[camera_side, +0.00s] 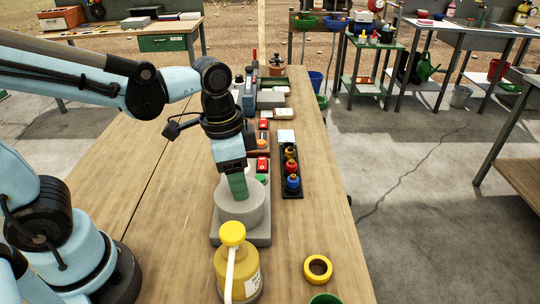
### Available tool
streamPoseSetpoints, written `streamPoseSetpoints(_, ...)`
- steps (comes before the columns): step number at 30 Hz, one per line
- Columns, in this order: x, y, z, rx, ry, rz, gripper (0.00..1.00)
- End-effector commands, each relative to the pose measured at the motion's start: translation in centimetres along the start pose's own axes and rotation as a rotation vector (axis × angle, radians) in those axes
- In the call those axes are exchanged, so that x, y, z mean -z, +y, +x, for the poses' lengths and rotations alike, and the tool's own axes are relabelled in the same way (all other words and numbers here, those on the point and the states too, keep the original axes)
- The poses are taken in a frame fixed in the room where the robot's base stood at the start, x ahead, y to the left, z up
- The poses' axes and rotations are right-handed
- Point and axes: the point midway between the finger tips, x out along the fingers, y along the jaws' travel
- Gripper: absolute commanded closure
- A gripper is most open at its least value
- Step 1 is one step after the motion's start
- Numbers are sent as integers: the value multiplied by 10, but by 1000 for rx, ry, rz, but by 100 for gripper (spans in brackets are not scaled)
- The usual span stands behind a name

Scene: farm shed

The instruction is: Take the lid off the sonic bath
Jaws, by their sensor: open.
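A pale grey round body (241,212) on a square grey base (262,238) stands on the wooden bench. It looks like the sonic bath, though no label shows. Its top is partly hidden by my gripper, so I cannot make out the lid clearly. My gripper (238,194) points down directly over the middle of this round top. Its green fingers are open. From this angle I cannot tell whether the fingers touch the lid or stand around a knob.
A yellow pump bottle (233,262) stands close in front of the base. A yellow ring (318,268) lies to its right. A black rack with coloured bottles (291,172) is behind right. Several small items line the bench behind. The bench (320,205) is clear at right.

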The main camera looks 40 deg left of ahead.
Motion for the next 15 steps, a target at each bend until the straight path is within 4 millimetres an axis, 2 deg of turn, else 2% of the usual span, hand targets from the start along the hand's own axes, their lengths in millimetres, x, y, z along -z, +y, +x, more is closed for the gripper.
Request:
streamPoseSetpoints(2, 0, 0, 0, 0, 0, 0, 46)
streamPoseSetpoints(12, 0, 0, 0, 0, 0, 0, 96)
streamPoseSetpoints(13, 0, 0, 0, 0, 0, 0, 100)
streamPoseSetpoints(15, 0, 0, 0, 0, 0, 0, 100)
